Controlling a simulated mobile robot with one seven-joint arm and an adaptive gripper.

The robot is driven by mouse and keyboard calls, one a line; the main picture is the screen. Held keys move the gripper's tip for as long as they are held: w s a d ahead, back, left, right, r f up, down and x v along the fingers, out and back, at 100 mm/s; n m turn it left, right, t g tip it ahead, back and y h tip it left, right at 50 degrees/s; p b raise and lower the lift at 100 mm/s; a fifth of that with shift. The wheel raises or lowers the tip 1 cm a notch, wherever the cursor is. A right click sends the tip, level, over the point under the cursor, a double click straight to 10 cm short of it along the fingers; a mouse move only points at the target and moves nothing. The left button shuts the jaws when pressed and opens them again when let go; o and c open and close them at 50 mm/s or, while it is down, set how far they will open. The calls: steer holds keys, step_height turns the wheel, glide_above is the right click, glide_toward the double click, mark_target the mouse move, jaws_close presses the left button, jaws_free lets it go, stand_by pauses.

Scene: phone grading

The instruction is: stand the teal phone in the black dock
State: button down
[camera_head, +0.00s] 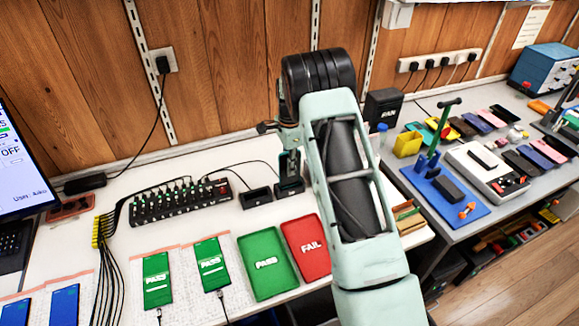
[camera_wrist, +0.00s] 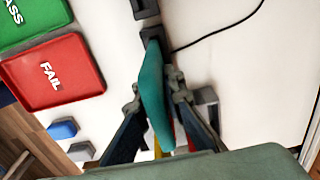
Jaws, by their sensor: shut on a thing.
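The teal phone (camera_wrist: 153,85) is between the two fingers of my gripper (camera_wrist: 157,95) in the wrist view, seen nearly edge-on. Its far end meets a small dark dock (camera_wrist: 152,34). I cannot tell whether it is seated in the slot or only over it. In the head view this black dock (camera_head: 290,188) is right below my gripper (camera_head: 290,150), and my wrist and fingers hide most of the phone. A second, similar black dock (camera_head: 256,198) stands just to its left and is empty; it also shows in the wrist view (camera_wrist: 145,8).
A green PASS tray (camera_head: 267,285) and a red FAIL tray (camera_head: 322,269) lie in front of the docks. A black multi-port hub (camera_head: 180,203) with cables is at left. Thin cables run behind the docks. Phones showing PASS (camera_head: 157,280) lie on mats at front left.

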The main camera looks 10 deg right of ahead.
steer(key=shift+f+b, duration=0.3)
steer(key=shift+f, duration=0.2)
steer(key=shift+f, duration=0.1)
steer(key=shift+f+b, duration=0.5)
steer(key=shift+f, duration=0.1)
steer(key=c, duration=2)
jaws_free()
steer(key=shift+o, duration=0.2)
steer(key=shift+r, duration=0.2)
step_height(320, 180, up, 7)
steer(key=p, duration=0.3)
steer(key=shift+f, duration=0.15)
